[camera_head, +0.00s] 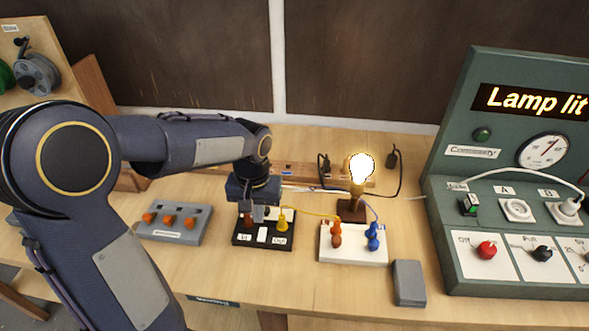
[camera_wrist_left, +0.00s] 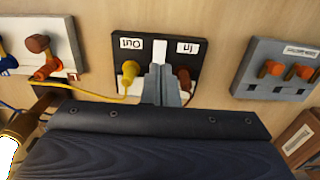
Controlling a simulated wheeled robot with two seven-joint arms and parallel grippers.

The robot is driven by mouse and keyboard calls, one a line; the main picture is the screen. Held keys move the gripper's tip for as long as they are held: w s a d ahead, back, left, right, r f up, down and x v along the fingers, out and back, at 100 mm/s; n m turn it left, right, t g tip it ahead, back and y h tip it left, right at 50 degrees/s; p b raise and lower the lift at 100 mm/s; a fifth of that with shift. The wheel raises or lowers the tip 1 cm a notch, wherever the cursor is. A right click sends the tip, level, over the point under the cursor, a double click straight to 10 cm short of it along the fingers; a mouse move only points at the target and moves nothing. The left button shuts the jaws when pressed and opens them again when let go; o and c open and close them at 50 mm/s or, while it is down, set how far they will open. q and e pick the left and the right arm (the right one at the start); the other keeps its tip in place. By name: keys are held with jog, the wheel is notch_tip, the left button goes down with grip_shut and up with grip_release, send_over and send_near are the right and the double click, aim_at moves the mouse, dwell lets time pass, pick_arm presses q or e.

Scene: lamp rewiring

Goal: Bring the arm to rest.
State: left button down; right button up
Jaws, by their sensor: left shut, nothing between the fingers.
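My left gripper (camera_head: 258,213) is shut and empty, pointing down over the black switch block (camera_head: 250,242). In the left wrist view its fingertips (camera_wrist_left: 159,72) are together at the white rocker (camera_wrist_left: 160,50), between a yellow plug (camera_wrist_left: 129,70) and a brown plug (camera_wrist_left: 184,77). I cannot tell whether they touch the rocker. The lamp bulb (camera_head: 361,167) glows brightly on its brown stand, and the green panel's display (camera_head: 530,101) reads "Lamp lit". My right gripper is not in view.
Right of the switch is a white terminal block (camera_head: 353,256) with orange and blue plugs, then a grey block (camera_head: 408,283). A grey block with orange knobs (camera_head: 174,224) lies left. Cables run between the blocks. The front table strip is mostly clear.

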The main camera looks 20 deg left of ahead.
pick_arm(q)
jog(key=s+d+r+t+h, duration=0.2)
jog(key=s+r, duration=0.1)
jog(key=s, duration=0.5)
jog(key=s+d+r+m+t+h, duration=0.1)
jog(key=s+d+r+t, duration=0.1)
jog(key=s, duration=0.7)
jog(key=shift+r+t+h, duration=0.4)
jog(key=shift+r+t, duration=0.1)
jog(key=shift+t, duration=0.3)
jog(key=shift+d, duration=0.1)
